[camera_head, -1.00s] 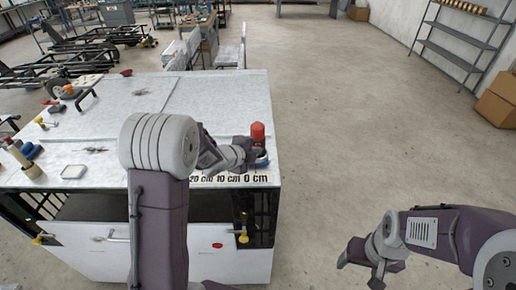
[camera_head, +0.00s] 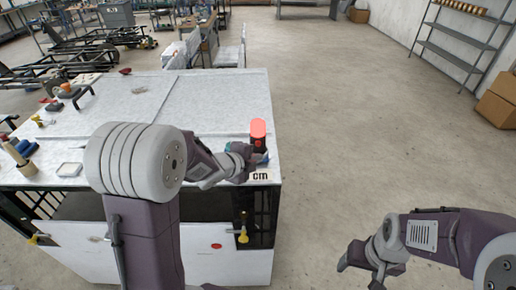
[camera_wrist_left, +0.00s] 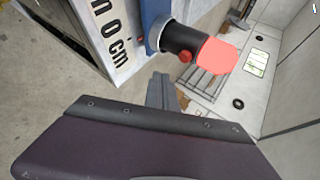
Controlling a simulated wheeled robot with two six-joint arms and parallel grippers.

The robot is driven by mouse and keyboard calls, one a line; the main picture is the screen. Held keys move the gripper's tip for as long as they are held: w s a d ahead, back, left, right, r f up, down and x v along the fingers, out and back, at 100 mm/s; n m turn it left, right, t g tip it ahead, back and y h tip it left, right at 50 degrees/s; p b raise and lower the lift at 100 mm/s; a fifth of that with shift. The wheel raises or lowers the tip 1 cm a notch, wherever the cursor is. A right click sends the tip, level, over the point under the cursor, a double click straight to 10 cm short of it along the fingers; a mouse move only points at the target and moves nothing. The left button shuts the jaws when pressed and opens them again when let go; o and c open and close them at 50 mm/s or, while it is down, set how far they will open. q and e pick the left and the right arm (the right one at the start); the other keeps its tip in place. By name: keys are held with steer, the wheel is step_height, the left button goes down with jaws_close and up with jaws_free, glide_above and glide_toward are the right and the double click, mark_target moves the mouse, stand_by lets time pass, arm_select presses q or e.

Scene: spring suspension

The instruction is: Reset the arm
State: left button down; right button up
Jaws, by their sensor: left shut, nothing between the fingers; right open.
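My left gripper (camera_head: 246,166) is shut and empty above the right front corner of the white table (camera_head: 200,100). It is close to a device with a black body and a red cap (camera_head: 258,129); I cannot tell if they touch. In the left wrist view the device lies across the upper middle, with its red cap (camera_wrist_left: 218,56), a red button (camera_wrist_left: 185,57) and a blue base (camera_wrist_left: 154,20). A grey finger (camera_wrist_left: 161,90) shows below it. My right gripper (camera_head: 361,267) is open and empty over the floor at the lower right.
A "cm" scale (camera_head: 260,176) marks the table's front right edge, partly hidden by my left arm. A shelf (camera_head: 455,45) and cardboard boxes (camera_head: 497,102) stand far right. The floor between is clear.

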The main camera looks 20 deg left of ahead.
arm_select(q)
steer(key=shift+s+d, duration=0.2)
steer(key=shift+s, duration=0.35)
steer(key=shift+s+d, duration=0.15)
steer(key=shift+s, duration=0.4)
steer(key=s+a+f+n+y+b, duration=0.1)
steer(key=f+n+b, duration=0.1)
steer(key=f, duration=0.1)
steer(key=s+a+f+n+g+b, duration=0.1)
steer(key=f+n+b, duration=0.1)
steer(key=f, duration=0.1)
steer(key=s+a+f+n+g+y+b, duration=0.1)
steer(key=s+f+n, duration=0.1)
steer(key=f, duration=0.1)
steer(key=shift+a+f+n+y+b, duration=0.15)
steer(key=shift+a+n+y+b, duration=0.15)
steer(key=shift+b, duration=0.1)
steer(key=s+f+n+g+b, duration=0.3)
steer(key=s+f+n+g, duration=0.1)
steer(key=s+f+n, duration=0.2)
steer(key=s+f+n+g+b, duration=0.3)
steer(key=s+f+n, duration=0.3)
steer(key=s, duration=0.5)
steer(key=shift+s+d+f+n+g+y, duration=0.2)
steer(key=shift+d+f+n+g+y, duration=0.2)
steer(key=shift+n, duration=0.6)
